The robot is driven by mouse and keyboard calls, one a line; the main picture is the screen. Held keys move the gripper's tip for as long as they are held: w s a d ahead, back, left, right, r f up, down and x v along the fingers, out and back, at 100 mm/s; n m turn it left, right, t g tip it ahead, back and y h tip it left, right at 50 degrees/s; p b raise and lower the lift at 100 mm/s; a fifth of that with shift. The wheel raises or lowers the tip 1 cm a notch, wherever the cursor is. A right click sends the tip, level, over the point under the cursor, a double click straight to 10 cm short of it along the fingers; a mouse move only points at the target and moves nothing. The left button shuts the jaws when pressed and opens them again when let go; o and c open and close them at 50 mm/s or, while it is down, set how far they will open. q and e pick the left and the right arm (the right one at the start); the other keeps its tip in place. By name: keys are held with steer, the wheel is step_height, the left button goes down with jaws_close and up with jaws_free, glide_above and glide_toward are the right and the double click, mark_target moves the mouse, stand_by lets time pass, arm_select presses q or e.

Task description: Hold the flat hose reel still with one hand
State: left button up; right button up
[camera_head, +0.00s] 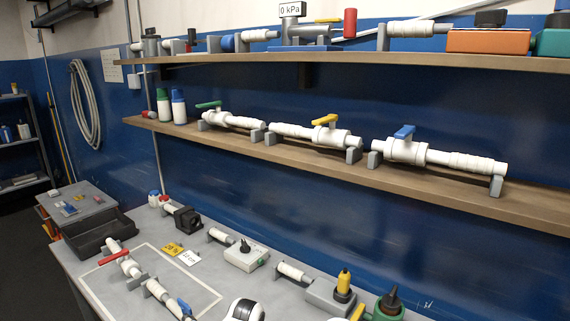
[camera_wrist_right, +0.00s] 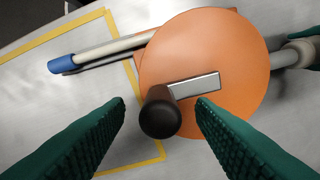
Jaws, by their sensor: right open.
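The flat hose reel (camera_wrist_right: 225,55) is a round orange disc that fills the middle of the right wrist view. A pale crank bar (camera_wrist_right: 197,86) lies across its face. A dark round crank knob (camera_wrist_right: 160,118) stands at the bar's end, near the disc's lower left edge. My right gripper (camera_wrist_right: 161,102) has green ribbed fingers, spread open over the knob, one on each side, with visible gaps. It holds nothing. I cannot make out the reel or either gripper in the head view.
A pale tube with a blue end (camera_wrist_right: 62,64) passes under the reel on the grey table, near yellow floor-tape lines (camera_wrist_right: 128,75). In the head view, white valve pipes (camera_head: 405,151) line a wooden shelf (camera_head: 300,152) above the bench. A black tray (camera_head: 98,232) stands at left.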

steer(key=shift+f, duration=1.4)
steer(key=shift+c, duration=0.5)
steer(key=c, duration=0.7)
